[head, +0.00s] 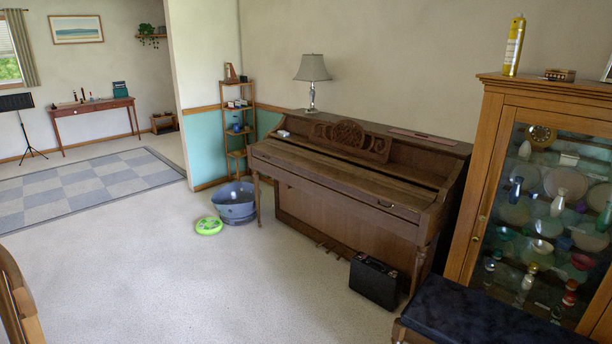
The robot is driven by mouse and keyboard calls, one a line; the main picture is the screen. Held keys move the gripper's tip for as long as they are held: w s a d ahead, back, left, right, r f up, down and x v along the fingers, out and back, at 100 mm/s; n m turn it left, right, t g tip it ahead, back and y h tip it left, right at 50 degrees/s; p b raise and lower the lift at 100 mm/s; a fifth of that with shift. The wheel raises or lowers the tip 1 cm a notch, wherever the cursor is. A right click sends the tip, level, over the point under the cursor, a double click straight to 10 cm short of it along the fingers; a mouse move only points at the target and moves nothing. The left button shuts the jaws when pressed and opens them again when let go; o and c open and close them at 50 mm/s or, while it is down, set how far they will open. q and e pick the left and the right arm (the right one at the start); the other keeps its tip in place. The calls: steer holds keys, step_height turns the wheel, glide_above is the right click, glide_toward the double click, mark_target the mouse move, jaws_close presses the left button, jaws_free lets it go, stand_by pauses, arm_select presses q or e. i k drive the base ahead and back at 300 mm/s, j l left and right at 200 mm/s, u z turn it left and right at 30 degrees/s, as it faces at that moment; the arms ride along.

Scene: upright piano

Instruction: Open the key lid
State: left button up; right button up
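The brown upright piano (325,216) stands against the wall, right of the middle of the head view. Its key lid (345,178) appears shut, a long wooden surface along the front with no keys showing. A small dark mark sits on the front edge near its right end; I cannot tell if it is a handle. Neither of my grippers is in view, and the piano stands some way off across the floor.
A black case (375,281) stands on the floor before the piano's right end. A dark padded bench (490,315) and glass cabinet (545,200) are at the right. A blue-grey tub (235,203) and green disc (209,226) lie left. Pale floor (200,290) is clear.

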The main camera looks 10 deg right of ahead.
mark_target(404, 200)
steer(key=i, duration=0.5)
steer(key=i+z, duration=0.15)
steer(key=i, duration=0.35)
steer(key=i+j, duration=0.1)
steer(key=i, duration=0.45)
steer(key=i+z, duration=0.15)
steer(key=i, duration=0.35)
steer(key=i+j, duration=0.15)
steer(key=i, duration=0.35)
steer(key=i+j+z, duration=0.15)
steer(key=i, duration=0.35)
steer(key=i+j, duration=0.15)
steer(key=i, duration=0.35)
steer(key=i+j+z, duration=0.1)
steer(key=i, duration=0.4)
steer(key=j, duration=0.1)
